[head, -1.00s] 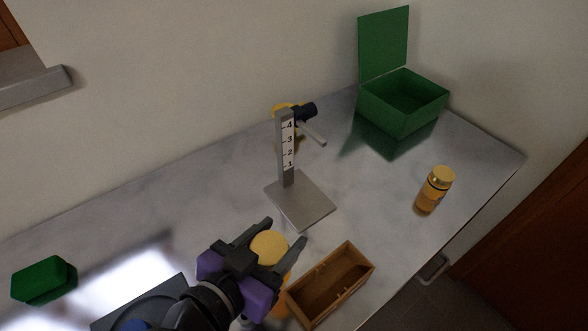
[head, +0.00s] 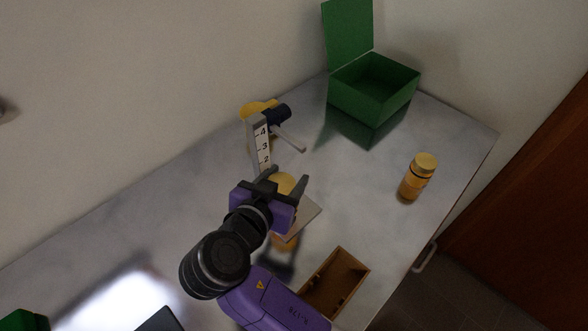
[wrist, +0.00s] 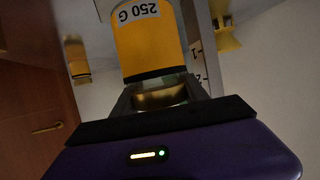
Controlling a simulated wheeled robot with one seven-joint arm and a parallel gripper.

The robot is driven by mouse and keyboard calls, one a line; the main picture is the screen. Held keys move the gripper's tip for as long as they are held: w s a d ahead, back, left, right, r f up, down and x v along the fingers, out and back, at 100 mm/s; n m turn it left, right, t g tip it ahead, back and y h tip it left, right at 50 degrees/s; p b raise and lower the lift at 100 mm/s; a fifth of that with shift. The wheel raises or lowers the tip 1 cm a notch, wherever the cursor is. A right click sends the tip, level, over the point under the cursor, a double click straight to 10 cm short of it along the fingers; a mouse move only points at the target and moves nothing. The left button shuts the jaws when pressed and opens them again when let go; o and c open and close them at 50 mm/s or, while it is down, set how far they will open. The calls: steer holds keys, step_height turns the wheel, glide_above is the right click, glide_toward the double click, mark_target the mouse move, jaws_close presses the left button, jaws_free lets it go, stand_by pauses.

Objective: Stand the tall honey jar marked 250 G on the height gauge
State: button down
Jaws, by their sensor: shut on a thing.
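My gripper (head: 284,184) is shut on a tall yellow honey jar (head: 284,183) with a gold lid. In the wrist view the jar (wrist: 148,45) shows its label "250 G" upside down, with its lid end between the fingers. The jar is held in front of the post, over or near the plate; my gripper hides much of the jar and plate. I cannot tell whether the jar touches the plate.
A smaller-looking honey jar (head: 418,177) stands at the right. An open green box (head: 372,96) stands at the back. A wooden tray (head: 336,283) lies in front. A green object (head: 22,322) is at lower left.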

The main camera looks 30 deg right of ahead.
steer(key=shift+w+d+f+p, duration=0.3)
steer(key=shift+w+d+f, duration=0.4)
steer(key=shift+d+f, duration=0.15)
steer(key=shift+w+d+f+p, duration=0.3)
steer(key=shift+w+d+f, duration=0.4)
steer(key=shift+d+f, duration=0.15)
steer(key=shift+f, duration=0.1)
steer(key=c, duration=0.9)
jaws_free()
steer(key=shift+o, duration=0.2)
steer(key=shift+a, duration=0.1)
steer(key=b+v, duration=0.2)
steer(key=v, duration=1)
